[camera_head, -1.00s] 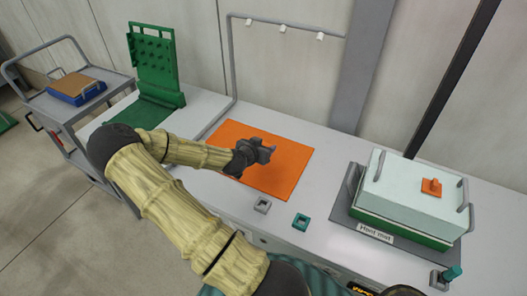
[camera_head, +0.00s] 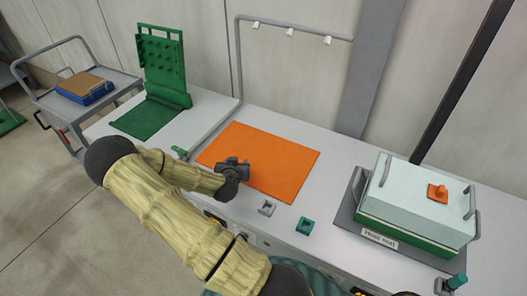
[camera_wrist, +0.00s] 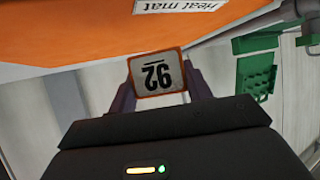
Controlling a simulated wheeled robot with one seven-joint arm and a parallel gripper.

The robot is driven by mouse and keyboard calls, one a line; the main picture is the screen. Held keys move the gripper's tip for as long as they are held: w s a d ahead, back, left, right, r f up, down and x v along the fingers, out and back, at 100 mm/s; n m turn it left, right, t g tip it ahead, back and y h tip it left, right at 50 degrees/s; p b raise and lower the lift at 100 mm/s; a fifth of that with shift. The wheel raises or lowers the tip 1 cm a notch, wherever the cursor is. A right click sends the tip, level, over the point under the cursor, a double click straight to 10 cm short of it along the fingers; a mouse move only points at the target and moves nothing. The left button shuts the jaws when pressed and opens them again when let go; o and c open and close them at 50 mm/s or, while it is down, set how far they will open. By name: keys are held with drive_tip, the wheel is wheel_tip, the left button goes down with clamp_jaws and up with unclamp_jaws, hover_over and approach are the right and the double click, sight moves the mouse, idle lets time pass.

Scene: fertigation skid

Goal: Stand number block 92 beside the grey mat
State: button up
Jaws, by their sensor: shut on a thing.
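Number block 92 (camera_wrist: 158,72) has a white face with black digits and an orange border. In the wrist view it sits between the two fingers of my gripper (camera_wrist: 159,86), which is shut on it. Its digits appear upside down there. In the head view my gripper (camera_head: 233,166) is over the near left part of the orange mat (camera_head: 285,148); the block cannot be made out there. The grey mat (camera_head: 349,205) lies at the right of the bench, mostly covered by a green-and-white box. My gripper is well to the left of it.
The box (camera_head: 415,200) has handles and an orange piece on its lid. A small grey holder (camera_head: 267,208) and a teal one (camera_head: 305,226) stand between the mats. A green pegboard stand (camera_head: 163,65) is at left. A lamp rail (camera_head: 290,28) rises behind.

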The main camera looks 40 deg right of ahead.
drive_tip(key=w+a+f+n+t+y, duration=0.1)
drive_tip(key=a, duration=0.3)
drive_tip(key=w+a+f+n+t+y, duration=0.1)
drive_tip(key=a+n+y, duration=0.1)
drive_tip(key=a, duration=0.3)
drive_tip(key=w+a+f+n+t+y, duration=0.1)
drive_tip(key=w+a+n, duration=0.1)
drive_tip(key=a, duration=0.2)
drive_tip(key=shift+a+f+y, duration=0.2)
drive_tip(key=shift+f+y, duration=0.05)
drive_tip(key=shift+y, duration=0.05)
drive_tip(key=a+n+t+y, duration=0.1)
drive_tip(key=a+n+y, duration=0.3)
drive_tip(key=a, duration=0.9)
drive_tip(key=shift+w+f+n+y, duration=0.2)
drive_tip(key=shift+f+n+y, duration=0.1)
drive_tip(key=shift+f+n, duration=0.1)
